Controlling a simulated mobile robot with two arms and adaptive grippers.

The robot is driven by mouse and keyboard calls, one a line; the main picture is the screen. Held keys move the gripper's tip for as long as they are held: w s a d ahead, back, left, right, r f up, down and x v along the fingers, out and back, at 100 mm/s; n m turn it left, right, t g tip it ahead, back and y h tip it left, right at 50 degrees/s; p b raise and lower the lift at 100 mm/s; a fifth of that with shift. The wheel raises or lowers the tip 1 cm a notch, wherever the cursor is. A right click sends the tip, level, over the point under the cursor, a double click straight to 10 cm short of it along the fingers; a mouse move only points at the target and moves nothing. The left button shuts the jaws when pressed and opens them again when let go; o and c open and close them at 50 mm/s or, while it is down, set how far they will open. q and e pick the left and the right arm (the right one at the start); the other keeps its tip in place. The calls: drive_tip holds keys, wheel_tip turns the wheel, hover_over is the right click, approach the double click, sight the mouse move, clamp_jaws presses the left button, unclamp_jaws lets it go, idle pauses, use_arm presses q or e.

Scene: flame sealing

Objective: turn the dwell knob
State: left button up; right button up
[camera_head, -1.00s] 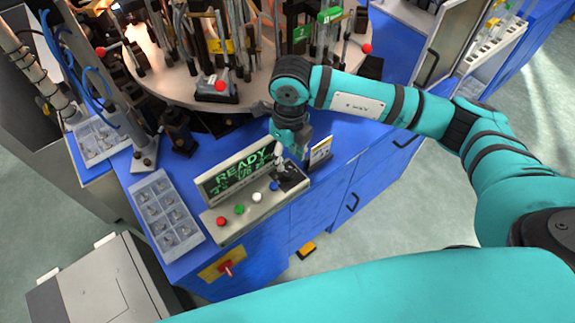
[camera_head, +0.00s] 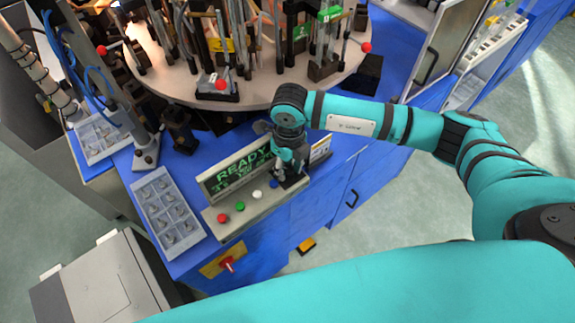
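The control panel (camera_head: 238,210) stands at the front edge of the blue bench, with a green-lit display (camera_head: 235,174) reading READY, partly covered by my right gripper. The dwell knob is not visible there; the gripper hides that spot. I cannot tell whether the fingers are open or shut, or touch anything. My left gripper is not in view.
A compartment tray (camera_head: 167,213) of small parts lies left of the panel. The round turntable (camera_head: 180,88) with clamps and rods is behind it. A small upright card (camera_head: 321,150) stands close right of the gripper. A red switch (camera_head: 227,264) is on the bench front.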

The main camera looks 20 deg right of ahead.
sight(288, 168)
drive_tip(key=shift+f+b, duration=0.1)
drive_tip(key=shift+b, duration=0.2)
clamp_jaws()
drive_tip(key=n+b, duration=0.3)
drive_tip(key=b, duration=0.1)
drive_tip(key=shift+w+f, duration=0.1)
drive_tip(key=shift+f, duration=0.1)
drive_tip(key=shift+r+n+b, duration=0.25)
drive_tip(key=shift+n+b, duration=0.2)
drive_tip(key=shift+n, duration=0.15)
drive_tip(key=shift+r, duration=0.15)
drive_tip(key=o, duration=0.8)
unclamp_jaws()
wheel_tip(288, 168, up, 12)
drive_tip(key=shift+w+d, duration=0.1)
